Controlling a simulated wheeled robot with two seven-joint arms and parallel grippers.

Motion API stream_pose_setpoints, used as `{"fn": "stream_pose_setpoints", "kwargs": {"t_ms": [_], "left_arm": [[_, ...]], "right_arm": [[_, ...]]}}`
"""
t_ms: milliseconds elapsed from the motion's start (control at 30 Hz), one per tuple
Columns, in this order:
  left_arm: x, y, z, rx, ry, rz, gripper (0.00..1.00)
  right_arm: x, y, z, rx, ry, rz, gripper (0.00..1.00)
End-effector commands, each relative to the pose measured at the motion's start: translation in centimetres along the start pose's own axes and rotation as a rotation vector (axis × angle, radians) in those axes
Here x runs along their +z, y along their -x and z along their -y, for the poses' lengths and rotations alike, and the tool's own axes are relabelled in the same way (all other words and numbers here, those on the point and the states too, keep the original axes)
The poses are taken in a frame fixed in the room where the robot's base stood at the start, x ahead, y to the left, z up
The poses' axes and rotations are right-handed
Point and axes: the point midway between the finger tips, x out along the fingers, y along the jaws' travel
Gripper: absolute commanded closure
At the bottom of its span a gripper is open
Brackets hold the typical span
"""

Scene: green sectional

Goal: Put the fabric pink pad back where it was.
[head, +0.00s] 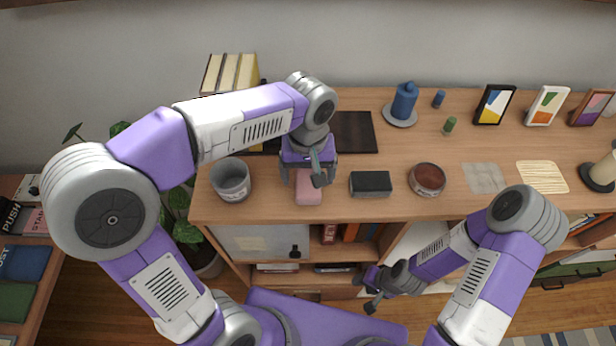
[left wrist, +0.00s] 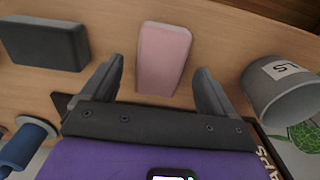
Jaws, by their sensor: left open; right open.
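The pink pad (head: 308,188) lies on the wooden sideboard top near its front edge, between a grey bucket and a dark block. My left gripper (head: 309,178) is above the pad with its fingers apart. In the left wrist view the pink pad (left wrist: 164,58) lies ahead of and between the open fingers (left wrist: 160,85), with clear gaps on both sides. My right gripper (head: 372,290) is open and empty, low in front of the sideboard, away from the pad.
A grey bucket (head: 231,181) stands left of the pad and a dark block (head: 370,184) lies right of it. A round red-topped tin (head: 427,179) is further right. A dark flat mat (head: 354,132) lies behind. A blue bottle (head: 404,102) stands at the back.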

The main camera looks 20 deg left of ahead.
Motion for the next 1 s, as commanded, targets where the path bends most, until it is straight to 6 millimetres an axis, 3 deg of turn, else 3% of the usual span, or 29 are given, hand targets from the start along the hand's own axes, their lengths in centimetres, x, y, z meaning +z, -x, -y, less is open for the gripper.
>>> {"fn": "stream_pose_setpoints", "kwargs": {"t_ms": [200, 400, 600, 1000], "left_arm": [[-0.1, 5.2, -0.1, 0.004, 0.000, -0.003, 0.12], [0.0, 8.3, -0.1, 0.003, 0.000, -0.002, 0.12], [0.0, 9.4, 0.0, 0.001, 0.000, 0.000, 0.12], [0.0, 9.4, 0.0, 0.001, 0.000, 0.000, 0.12]], "right_arm": [[0.0, 0.8, 0.3, 0.000, 0.000, 0.000, 0.55], [0.1, 1.2, 0.5, 0.000, 0.000, 0.000, 0.55], [0.1, 1.3, 0.5, 0.000, 0.000, 0.000, 0.55], [0.1, 1.3, 0.5, 0.000, 0.000, 0.000, 0.55]]}}
